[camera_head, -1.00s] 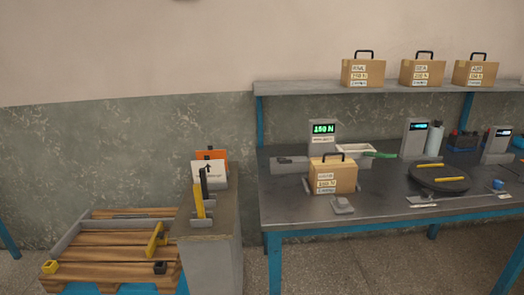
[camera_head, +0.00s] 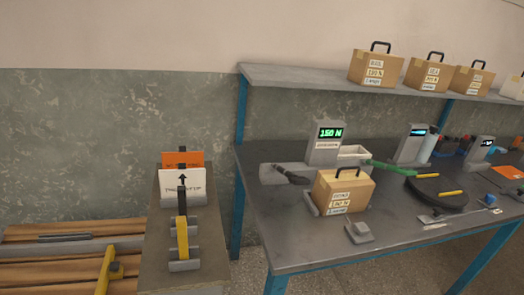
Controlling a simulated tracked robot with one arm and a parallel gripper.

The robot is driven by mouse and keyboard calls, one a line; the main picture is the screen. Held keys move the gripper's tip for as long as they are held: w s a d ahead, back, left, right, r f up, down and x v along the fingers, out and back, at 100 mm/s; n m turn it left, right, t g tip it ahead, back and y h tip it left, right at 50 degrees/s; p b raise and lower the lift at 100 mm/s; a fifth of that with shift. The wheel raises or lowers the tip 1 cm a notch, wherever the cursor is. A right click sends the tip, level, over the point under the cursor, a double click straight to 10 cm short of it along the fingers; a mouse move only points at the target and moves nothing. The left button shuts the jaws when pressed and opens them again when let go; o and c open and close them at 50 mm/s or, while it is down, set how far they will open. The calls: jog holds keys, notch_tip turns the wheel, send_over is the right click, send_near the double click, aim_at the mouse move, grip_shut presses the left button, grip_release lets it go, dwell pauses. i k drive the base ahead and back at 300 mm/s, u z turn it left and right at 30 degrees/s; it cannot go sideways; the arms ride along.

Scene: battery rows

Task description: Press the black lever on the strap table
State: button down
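A narrow grey stand (camera_head: 215,240) is at lower centre-left, with a black upright lever (camera_head: 182,198) on it. A yellow lever (camera_head: 182,238) stands in front of the black one, in a grey bracket, and partly overlaps it. A white card with an up arrow (camera_head: 197,190) and an orange card (camera_head: 195,160) stand behind the levers; the card's text is too small to read. On the workbench, a black handle (camera_head: 290,175) sticks out of a grey block beside the display. I cannot tell which surface is the strap table. My gripper is not in view.
The workbench (camera_head: 300,240) holds a handled box (camera_head: 343,192), a green "150 N" display (camera_head: 326,140) and a black disc (camera_head: 437,192). A shelf (camera_head: 300,78) bears more boxes. A wooden pallet (camera_head: 50,275) with a yellow upright (camera_head: 106,272) is at left.

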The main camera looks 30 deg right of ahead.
aim_at(296, 180)
jog(key=z, duration=0.35)
jog(key=i, duration=0.9)
jog(key=z, duration=0.75)
